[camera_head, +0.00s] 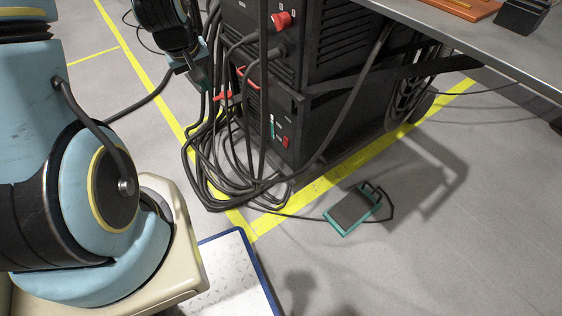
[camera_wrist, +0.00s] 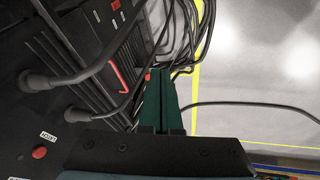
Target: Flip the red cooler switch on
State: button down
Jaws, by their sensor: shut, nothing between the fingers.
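A small red switch (camera_head: 286,141) sits low on the front of the lower black unit (camera_head: 310,125), beside a slim green-and-white strip. It is too small to tell which way it is flipped. My gripper (camera_head: 203,86) is left of and above it in the head view, near the cables, apart from the switch. In the wrist view its green fingers (camera_wrist: 160,74) are together and hold nothing. I cannot make out the switch for sure in the wrist view.
Black cables (camera_head: 215,170) hang and coil in front of the units. A red knob (camera_head: 282,20) and a red handle (camera_head: 247,79) stick out. The bench (camera_head: 470,50) overhangs at right. A green foot pedal (camera_head: 352,209) lies on the floor, with bare floor around it.

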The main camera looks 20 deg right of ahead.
aim_at(285, 142)
jog(key=d+f+b, duration=0.4)
jog(key=f+b, duration=0.1)
jog(key=f, duration=0.4)
jog(key=s+d+f+n+t+h+b, duration=0.1)
jog(key=d+f+b, duration=0.4)
jog(key=f, duration=0.5)
jog(key=s+d+f+h+b, duration=0.1)
jog(key=d+f+b, duration=0.4)
jog(key=f, duration=0.4)
jog(key=shift+f+n+t+b, duration=0.2)
jog(key=shift+n+t+b, duration=0.1)
jog(key=shift+b, duration=0.6)
jog(key=shift+d+f, duration=0.1)
jog(key=w+d+f+b, duration=0.5)
jog(key=d+f, duration=0.2)
jog(key=f, duration=0.1)
jog(key=shift+d+f, duration=0.25)
jog(key=shift+b, duration=0.35)
